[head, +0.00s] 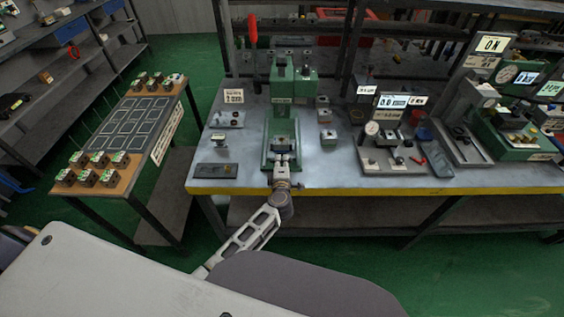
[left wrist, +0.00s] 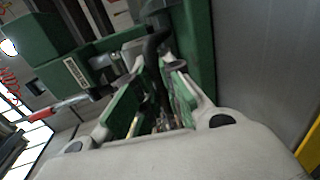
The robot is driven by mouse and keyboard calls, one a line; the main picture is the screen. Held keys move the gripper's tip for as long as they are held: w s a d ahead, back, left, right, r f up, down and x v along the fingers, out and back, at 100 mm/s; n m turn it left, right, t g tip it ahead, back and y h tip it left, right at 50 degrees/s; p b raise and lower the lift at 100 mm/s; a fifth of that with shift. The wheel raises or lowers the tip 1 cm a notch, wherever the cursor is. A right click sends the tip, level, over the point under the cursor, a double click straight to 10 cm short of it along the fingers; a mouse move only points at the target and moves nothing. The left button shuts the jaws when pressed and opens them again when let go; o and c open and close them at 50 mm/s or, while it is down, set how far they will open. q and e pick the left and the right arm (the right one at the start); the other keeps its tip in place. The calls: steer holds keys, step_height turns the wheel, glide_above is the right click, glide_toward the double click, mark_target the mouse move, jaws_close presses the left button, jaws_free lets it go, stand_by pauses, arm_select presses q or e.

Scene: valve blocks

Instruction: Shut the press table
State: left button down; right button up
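The green press (head: 294,83) stands on the bench, with its green table or slide (head: 268,150) running toward the bench's front edge. A small metal block (head: 283,143) sits on this part. My left gripper (head: 283,160) is at the front end of the press table, pointing at the press. In the left wrist view its two fingers (left wrist: 155,95) stand apart with a gap between them, and dark and green press parts (left wrist: 196,45) show beyond. Whether a finger touches the table is hidden. My right gripper is not in view.
The bench (head: 222,172) has a yellow front edge. A red-handled lever (head: 253,30) rises at the press's left. A label stand (head: 234,97) and dark tray (head: 216,170) lie left; a gauge station (head: 385,150) stands right. A side table (head: 133,180) holds several small blocks.

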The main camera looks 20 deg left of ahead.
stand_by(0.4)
arm_select(q)
steer(key=r+x, duration=0.1)
steer(key=x, duration=0.7)
steer(key=r+x, duration=0.1)
steer(key=x, duration=0.3)
steer(key=shift+w+a+r, duration=0.1)
steer(key=shift+w+r, duration=0.1)
steer(key=shift+w, duration=0.3)
steer(key=shift+r, duration=0.15)
steer(key=c, duration=1.8)
jaws_free()
steer(key=shift+c, duration=0.2)
steer(key=shift+w, duration=0.2)
steer(key=shift+s, duration=0.25)
